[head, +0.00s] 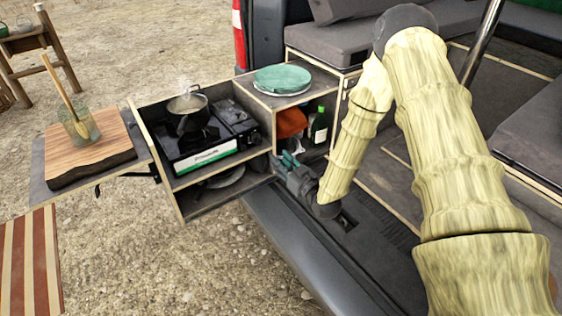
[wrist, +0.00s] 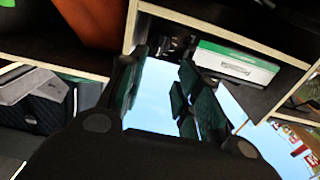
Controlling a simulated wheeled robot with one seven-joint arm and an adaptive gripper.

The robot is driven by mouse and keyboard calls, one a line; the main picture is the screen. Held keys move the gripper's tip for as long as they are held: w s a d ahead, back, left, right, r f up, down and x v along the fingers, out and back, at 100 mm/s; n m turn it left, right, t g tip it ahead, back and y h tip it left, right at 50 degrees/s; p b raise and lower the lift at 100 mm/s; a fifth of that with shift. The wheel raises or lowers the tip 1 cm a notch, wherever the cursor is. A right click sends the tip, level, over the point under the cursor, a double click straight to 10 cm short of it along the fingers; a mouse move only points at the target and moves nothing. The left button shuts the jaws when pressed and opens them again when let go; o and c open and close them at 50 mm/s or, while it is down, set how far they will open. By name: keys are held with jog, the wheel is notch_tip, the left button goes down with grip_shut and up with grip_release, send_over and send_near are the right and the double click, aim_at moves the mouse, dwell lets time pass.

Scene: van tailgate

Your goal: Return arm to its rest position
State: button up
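My arm, in a pale bamboo-like cover, comes in from the right of the head view and bends down to my gripper (head: 288,162). The gripper is low, in front of the open shelf compartment on the right side of the kitchen box (head: 266,105). In the wrist view the two teal-padded fingers of my gripper (wrist: 158,82) stand apart, with bright sky and nothing held between them. I cannot tell from the head view whether the gripper touches the box.
A gas stove (head: 205,140) carries a steaming pot (head: 189,112). A green plate (head: 282,79) lies on top of the box. An orange cloth (head: 291,123) and a dark bottle (head: 318,126) stand in the compartment. A cutting board (head: 88,150) with a glass (head: 79,127) is at left.

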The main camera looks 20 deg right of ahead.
jog(key=s+a+f+m+g+h, duration=0.15)
jog(key=s+f+g, duration=0.35)
jog(key=s+f, duration=0.5)
jog(key=s+a+f+g+h, duration=0.1)
jog(key=s+a+f+g, duration=0.25)
jog(key=s+f, duration=0.6)
jog(key=s+f+m+g+h, duration=0.1)
jog(key=s+g, duration=0.3)
jog(key=s, duration=0.9)
jog(key=s+d+f+g+h, duration=0.1)
jog(key=s+f+g, duration=0.2)
jog(key=s, duration=1.1)
jog(key=shift+m+g, duration=0.35)
jog(key=shift+g, duration=0.6)
jog(key=shift+d, duration=0.1)
